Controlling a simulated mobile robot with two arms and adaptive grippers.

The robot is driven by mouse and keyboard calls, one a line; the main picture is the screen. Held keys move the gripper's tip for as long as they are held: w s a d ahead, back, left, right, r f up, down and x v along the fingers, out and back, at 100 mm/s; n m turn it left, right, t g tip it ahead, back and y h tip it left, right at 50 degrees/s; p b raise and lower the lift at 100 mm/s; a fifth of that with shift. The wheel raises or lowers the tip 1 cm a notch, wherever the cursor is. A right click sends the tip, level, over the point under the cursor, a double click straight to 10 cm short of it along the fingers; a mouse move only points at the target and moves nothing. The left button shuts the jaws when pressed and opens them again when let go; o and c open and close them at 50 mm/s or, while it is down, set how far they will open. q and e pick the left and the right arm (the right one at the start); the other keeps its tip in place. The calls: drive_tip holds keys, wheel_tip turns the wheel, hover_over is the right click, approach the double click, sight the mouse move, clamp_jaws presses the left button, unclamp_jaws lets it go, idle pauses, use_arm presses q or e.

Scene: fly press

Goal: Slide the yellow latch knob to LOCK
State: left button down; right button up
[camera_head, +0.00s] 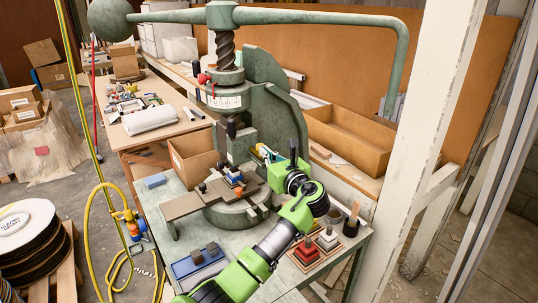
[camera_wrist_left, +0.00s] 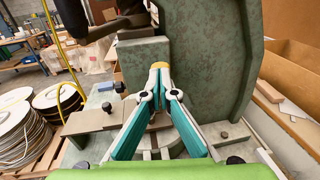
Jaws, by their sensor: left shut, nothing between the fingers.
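The yellow latch knob (camera_wrist_left: 160,65) shows in the left wrist view as a small yellow patch just beyond my fingertips, against the green press body. Most of it is hidden behind the tips, and I cannot tell whether they touch it. My left gripper (camera_wrist_left: 160,75) is shut, its teal fingers meeting at the tips. In the head view, my left gripper (camera_head: 268,155) is beside the press column, with a small yellow spot at its tip. The green fly press (camera_head: 265,80) stands on the bench. No LOCK marking is readable. My right gripper is not in view.
The press's long handle bar (camera_head: 310,18) runs overhead and bends down at the right. A blue tray (camera_head: 198,262) and red-based stamps (camera_head: 305,255) lie on the bench. An open cardboard box (camera_head: 193,158) stands left of the press. A white post (camera_head: 425,150) stands at the right.

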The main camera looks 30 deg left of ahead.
use_arm(q)
drive_tip(key=shift+p+x, duration=0.65)
drive_tip(key=shift+x, duration=0.55)
drive_tip(key=shift+s+a+r, duration=0.1)
drive_tip(key=shift+s+a, duration=0.05)
drive_tip(key=shift+s, duration=0.05)
